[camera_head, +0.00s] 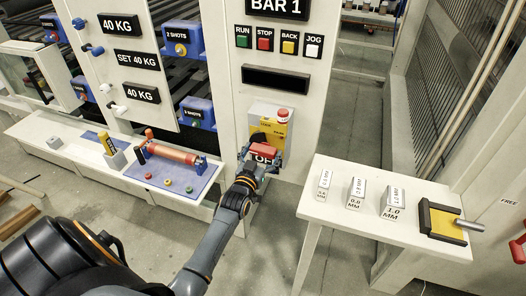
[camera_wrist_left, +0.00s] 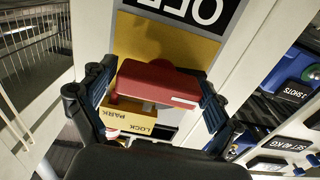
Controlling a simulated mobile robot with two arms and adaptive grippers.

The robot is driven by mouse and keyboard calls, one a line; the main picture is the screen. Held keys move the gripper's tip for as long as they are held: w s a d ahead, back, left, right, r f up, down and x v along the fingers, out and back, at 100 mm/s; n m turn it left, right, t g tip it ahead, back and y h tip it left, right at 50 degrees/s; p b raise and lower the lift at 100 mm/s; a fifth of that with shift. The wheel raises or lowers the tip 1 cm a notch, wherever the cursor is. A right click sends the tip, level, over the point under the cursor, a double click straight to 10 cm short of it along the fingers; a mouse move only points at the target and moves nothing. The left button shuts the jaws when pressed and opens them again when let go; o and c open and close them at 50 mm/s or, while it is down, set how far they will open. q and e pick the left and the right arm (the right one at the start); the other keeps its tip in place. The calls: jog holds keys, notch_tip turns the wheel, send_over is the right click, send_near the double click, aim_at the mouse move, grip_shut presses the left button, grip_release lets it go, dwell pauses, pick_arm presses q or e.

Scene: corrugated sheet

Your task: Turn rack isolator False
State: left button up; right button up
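The rack isolator is a yellow panel (camera_head: 270,116) on the white post, with a red handle (camera_head: 264,148) low on it. My left gripper (camera_head: 262,163) is at the handle. In the left wrist view its two fingers (camera_wrist_left: 155,95) stand wide apart, one at each end of the red handle (camera_wrist_left: 155,82). I cannot tell whether they press on it. A yellow LOCK/PARK plate (camera_wrist_left: 140,118) lies just beyond. My right gripper is not in view.
A white table (camera_head: 345,225) with small labelled blocks stands close on the right. A white shelf with a blue tray (camera_head: 190,185) is on the left. Floor shows between post and table.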

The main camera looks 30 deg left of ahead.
pick_arm(q)
jog(key=shift+s, duration=0.1)
dwell(0.3)
jog(key=v, duration=1.2)
jog(key=shift+d, duration=0.1)
jog(key=s+d+f+m+g+h, duration=0.1)
jog(key=s+d+f+g, duration=0.25)
jog(key=f, duration=0.65)
jog(key=s+d+f+m+g+h, duration=0.1)
jog(key=s+d+f+g, duration=0.2)
jog(key=f, duration=0.7)
jog(key=s+d+f+g+h, duration=0.1)
jog(key=s+d+f, duration=0.25)
jog(key=f, duration=0.65)
jog(key=s+f+m+g, duration=0.1)
jog(key=s+f+g, duration=0.2)
jog(key=s+f, duration=0.3)
jog(key=s+d+f+m+g, duration=0.1)
jog(key=s+f+g, duration=0.2)
jog(key=s, duration=1.2)
jog(key=s+f+m+g+h, duration=0.1)
jog(key=s+f+g, duration=0.2)
jog(key=s+f, duration=0.5)
jog(key=shift+s+d+f, duration=0.2)
jog(key=shift+s+f, duration=0.15)
jog(key=shift+s, duration=0.9)
